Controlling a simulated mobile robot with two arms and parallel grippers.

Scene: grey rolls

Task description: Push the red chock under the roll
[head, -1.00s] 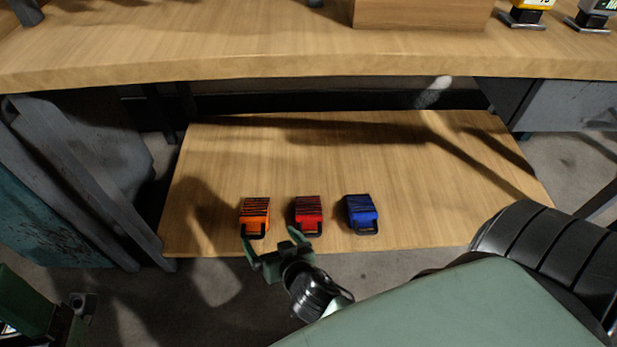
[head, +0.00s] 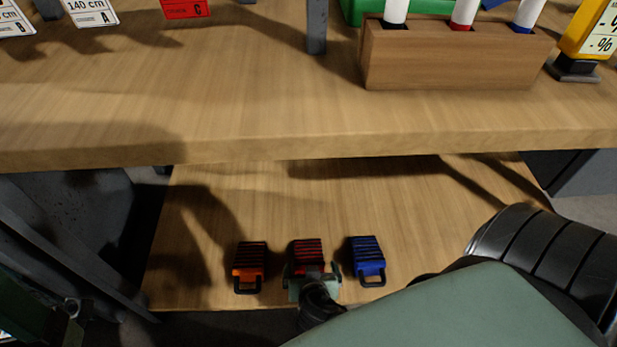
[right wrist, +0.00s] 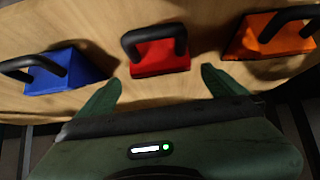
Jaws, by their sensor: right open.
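The red chock (head: 308,250) sits between two others on the lower wooden shelf (head: 200,200), its ribbed slope facing away and its black handle at my side. My right gripper (head: 312,271) is open at the near end of the red chock, partly covering it. In the right wrist view, the red chock (right wrist: 160,58) lies ahead, between the lines of the two spread fingers (right wrist: 160,77); I see no grip on it. No roll shows in these frames. My left gripper does not clearly show.
An orange chock (head: 249,258) stands left of the red one and a blue chock (head: 367,254) right of it, with narrow gaps. The upper tabletop (head: 220,100) overhangs the back of the shelf. A wooden marker block (head: 455,62) stands on it.

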